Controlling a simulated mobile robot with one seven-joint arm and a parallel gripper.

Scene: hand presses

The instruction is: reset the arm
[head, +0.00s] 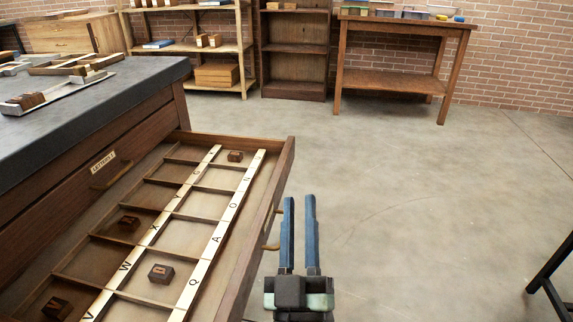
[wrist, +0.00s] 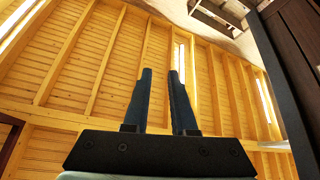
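My gripper (head: 300,200) points away from me, to the right of the open drawer's front and clear of it. Its two blue fingers are apart with nothing between them. In the wrist view the gripper (wrist: 160,75) shows the same empty gap, with the wooden ceiling behind it, so it is tilted upward.
The open drawer (head: 283,173) juts from the dark-topped cabinet (head: 150,75) at left and holds several small type blocks in lettered compartments. Shelves and a wooden table (head: 398,82) stand at the back wall. A dark-legged stand (head: 545,277) is at right. The floor between is clear.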

